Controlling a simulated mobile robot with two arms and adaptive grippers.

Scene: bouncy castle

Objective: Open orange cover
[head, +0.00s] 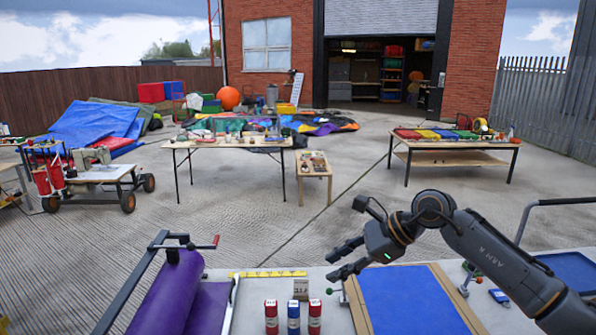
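No orange cover can be made out in the head view. My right gripper (331,267) reaches in from the right above the near worktop. Its two dark fingers point left and stand apart, with nothing seen between them. Below and to its right lies a flat blue panel (410,300) in a tan wooden frame. My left gripper is not in view.
On the near worktop (245,318) stand red cans (271,320), a blue can (293,320), a yellow ruler (268,274) and a purple roll (168,295) on a bar. Open concrete lies between.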

